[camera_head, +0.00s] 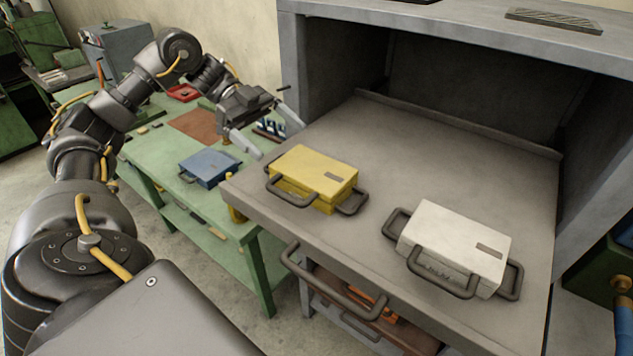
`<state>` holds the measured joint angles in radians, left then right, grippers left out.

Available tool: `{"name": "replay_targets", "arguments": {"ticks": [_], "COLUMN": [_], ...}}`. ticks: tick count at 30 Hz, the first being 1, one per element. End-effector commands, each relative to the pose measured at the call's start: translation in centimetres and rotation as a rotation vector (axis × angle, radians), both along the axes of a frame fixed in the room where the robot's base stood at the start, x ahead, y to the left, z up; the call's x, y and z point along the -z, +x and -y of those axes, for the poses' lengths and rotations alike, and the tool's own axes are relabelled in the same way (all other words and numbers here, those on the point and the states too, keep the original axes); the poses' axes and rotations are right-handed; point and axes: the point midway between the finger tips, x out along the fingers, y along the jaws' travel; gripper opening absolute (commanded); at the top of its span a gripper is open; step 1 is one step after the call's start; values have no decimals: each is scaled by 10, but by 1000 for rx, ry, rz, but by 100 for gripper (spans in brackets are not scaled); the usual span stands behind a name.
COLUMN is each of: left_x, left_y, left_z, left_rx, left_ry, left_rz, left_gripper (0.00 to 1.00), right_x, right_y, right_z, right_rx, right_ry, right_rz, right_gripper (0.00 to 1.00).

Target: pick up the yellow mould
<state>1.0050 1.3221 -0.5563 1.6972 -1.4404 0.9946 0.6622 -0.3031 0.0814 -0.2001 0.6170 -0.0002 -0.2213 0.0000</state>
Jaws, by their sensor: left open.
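The yellow mould (314,173) is a flat box with dark handles on its sides, lying on the grey pulled-out shelf (450,165) near its left edge. My left gripper (273,143) is open and empty, with its two fingers spread. In the picture it is just up and left of the yellow mould, apart from it. My right gripper is not in view.
A white mould (455,245) with dark handles lies on the shelf to the right of the yellow one. A blue mould (208,168) lies on the green table (150,165) at left. The grey press housing (335,55) rises behind the shelf. The shelf's middle and back are clear.

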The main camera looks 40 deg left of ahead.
Motion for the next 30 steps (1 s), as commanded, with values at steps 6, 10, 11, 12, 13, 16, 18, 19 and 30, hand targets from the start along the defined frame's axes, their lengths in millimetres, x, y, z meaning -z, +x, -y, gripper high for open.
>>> {"name": "replay_targets", "arguments": {"ticks": [6,10,11,12,13,16,18,19,30], "left_x": [10,12,12,12,12,12,13,13,26], "left_y": [0,0,0,0,1,0,0,-1,-2], "left_z": [22,29,30,30,31,32,35,38,78], "left_rx": [-1,-2,-3,-3,-3,-3,-2,-1,-3], "left_ry": [1,0,-1,-1,-1,-1,-1,-1,-2], "left_rz": [-2,0,1,1,1,1,-2,-1,-1], "left_gripper": [100,100,100,100,100,100,100,100,100], "right_x": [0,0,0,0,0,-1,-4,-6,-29], "right_y": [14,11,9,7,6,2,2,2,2], "right_z": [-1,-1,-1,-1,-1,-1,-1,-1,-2], "right_rx": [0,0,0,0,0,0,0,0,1], "right_ry": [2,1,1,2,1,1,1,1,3], "right_rz": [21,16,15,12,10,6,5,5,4], "right_gripper": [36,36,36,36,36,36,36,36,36]}}
